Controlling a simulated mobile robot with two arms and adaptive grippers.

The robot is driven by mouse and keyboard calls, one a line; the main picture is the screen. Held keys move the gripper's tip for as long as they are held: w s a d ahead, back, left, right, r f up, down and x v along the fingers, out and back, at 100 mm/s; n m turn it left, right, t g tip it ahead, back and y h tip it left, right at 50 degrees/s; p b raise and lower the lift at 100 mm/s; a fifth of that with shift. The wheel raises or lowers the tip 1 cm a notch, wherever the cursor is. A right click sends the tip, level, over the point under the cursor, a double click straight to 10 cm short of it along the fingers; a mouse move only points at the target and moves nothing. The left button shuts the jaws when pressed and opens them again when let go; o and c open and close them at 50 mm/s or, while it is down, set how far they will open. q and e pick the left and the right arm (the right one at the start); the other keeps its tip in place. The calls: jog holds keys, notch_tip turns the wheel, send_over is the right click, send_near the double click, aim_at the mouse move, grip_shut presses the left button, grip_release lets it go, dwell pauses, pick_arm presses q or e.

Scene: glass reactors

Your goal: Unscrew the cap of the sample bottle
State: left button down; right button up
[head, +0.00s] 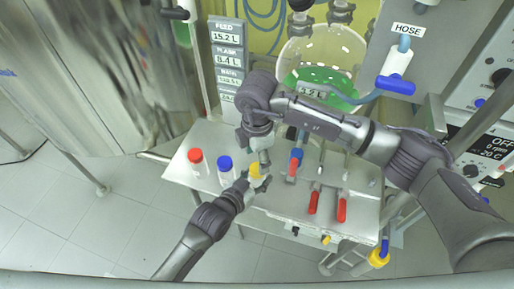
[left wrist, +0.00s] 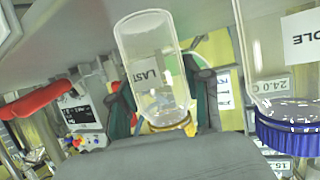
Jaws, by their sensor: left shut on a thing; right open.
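The sample bottle's yellow cap (head: 255,170) shows in the head view at the left front part of the bench, between my two grippers. My left gripper (head: 245,184) is shut on this bottle just below the cap. In the left wrist view the clear bottle (left wrist: 150,50) appears upside down, with part of a label reading "LAST" and a bit of yellow at its neck. My right gripper (head: 262,155) is open and points down just above the cap. Whether its fingertips touch the cap I cannot tell. The bottle's body is mostly hidden in the head view.
A red-capped bottle (head: 196,160) and a blue-capped bottle (head: 226,168) stand left of the grippers. Behind are a sign column (head: 228,52) and a glass vessel with green liquid (head: 322,82).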

aim_at(257, 168)
jog(key=shift+f, duration=2.2)
